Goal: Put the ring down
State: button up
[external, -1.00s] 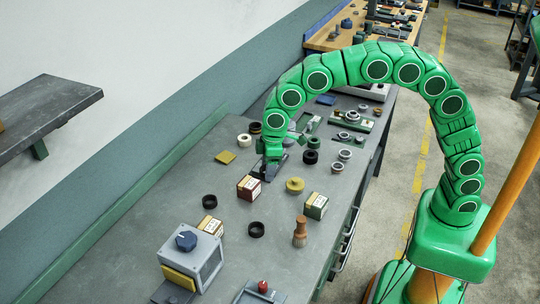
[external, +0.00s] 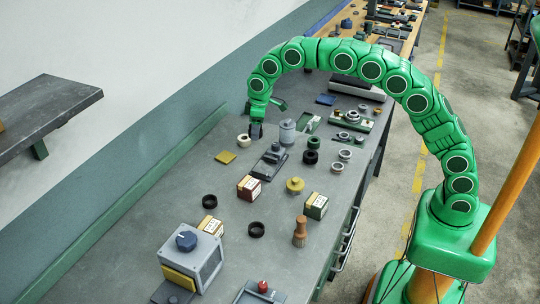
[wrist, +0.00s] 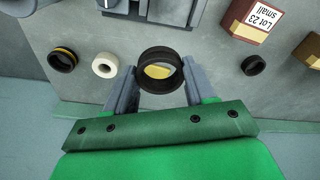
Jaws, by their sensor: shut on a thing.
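My gripper (wrist: 160,92) is shut on a black ring (wrist: 160,68), which sits between its two grey fingers in the wrist view. Yellow shows through the ring's hole, from the flat yellow pad (external: 225,157) on the bench. In the external view my gripper (external: 256,136) points down above the back left of the bench (external: 150,215), just behind the white ring (external: 244,140). The held ring cannot be made out clearly there.
A black ring with a yellow line (wrist: 62,59) lies beside the white ring (wrist: 104,65) in the wrist view. A grey machine (external: 270,160), a red-and-tan box (external: 249,187) and another black ring (external: 209,201) stand nearby. Bare bench lies around the yellow pad.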

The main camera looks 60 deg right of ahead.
send_near(225, 156)
jog(key=shift+s+d+r, duration=0.1)
jog(key=shift+s+r, duration=0.55)
jog(key=shift+s, duration=0.35)
jog(key=shift+s+r, duration=0.65)
jog(key=shift+s, duration=0.35)
jog(key=shift+w+a+f, duration=0.1)
jog(key=shift+w+f, duration=0.75)
jog(key=shift+f, duration=0.25)
jog(key=shift+w+a+f, duration=0.1)
jog(key=shift+w+f, duration=0.7)
jog(key=shift+f, duration=0.25)
jog(key=shift+w+f, duration=0.55)
jog(key=shift+w, duration=0.05)
jog(key=shift+w+a+f, duration=0.1)
jog(key=shift+w+f, duration=0.05)
jog(key=shift+f, duration=0.1)
jog(key=shift+f, duration=1.5)
jog(key=o, duration=1.1)
jog(key=shift+f, duration=0.15)
